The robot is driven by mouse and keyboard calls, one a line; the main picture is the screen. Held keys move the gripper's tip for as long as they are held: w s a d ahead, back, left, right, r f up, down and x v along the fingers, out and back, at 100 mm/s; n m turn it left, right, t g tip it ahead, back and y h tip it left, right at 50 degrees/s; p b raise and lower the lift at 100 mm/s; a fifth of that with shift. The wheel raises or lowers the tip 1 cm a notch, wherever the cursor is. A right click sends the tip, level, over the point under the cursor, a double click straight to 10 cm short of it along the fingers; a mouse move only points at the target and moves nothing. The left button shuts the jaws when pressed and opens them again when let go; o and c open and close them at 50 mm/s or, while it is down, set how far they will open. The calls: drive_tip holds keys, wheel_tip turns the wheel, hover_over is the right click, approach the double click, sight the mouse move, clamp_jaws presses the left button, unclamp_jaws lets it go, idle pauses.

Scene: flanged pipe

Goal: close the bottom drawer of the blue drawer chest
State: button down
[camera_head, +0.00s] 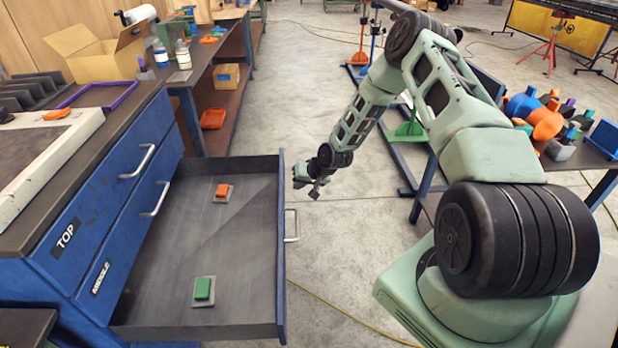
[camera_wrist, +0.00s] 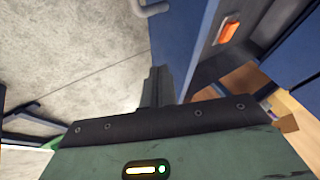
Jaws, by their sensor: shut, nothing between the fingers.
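The blue drawer chest (camera_head: 92,222) stands at the left in the head view. Its upper drawers, labelled TOP and MIDDLE, are shut. The bottom drawer (camera_head: 160,290) is pulled far out to the right. Its blue front panel (camera_head: 281,265) carries a metal handle (camera_head: 291,225). My gripper (camera_head: 316,192) is outside the drawer, right of the front panel and beyond the handle. In the wrist view the shut, empty fingers (camera_wrist: 154,85) point toward the blue front panel (camera_wrist: 172,45), with the handle (camera_wrist: 150,8) at the top. Contact with the panel cannot be told.
An orange block (camera_head: 222,190) and a green block (camera_head: 203,288) lie on small plates in the drawer. A workbench (camera_head: 215,60) stands behind the chest. A table with coloured parts (camera_head: 590,160) is at the right. Open concrete floor lies between.

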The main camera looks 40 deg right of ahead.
drive_tip(key=shift+w+a+r, duration=0.1)
drive_tip(key=shift+w+a, duration=0.3)
drive_tip(key=shift+a, duration=0.2)
drive_tip(key=shift+w+a+r, duration=0.1)
drive_tip(key=shift+w+a, duration=0.25)
drive_tip(key=shift+a, duration=0.2)
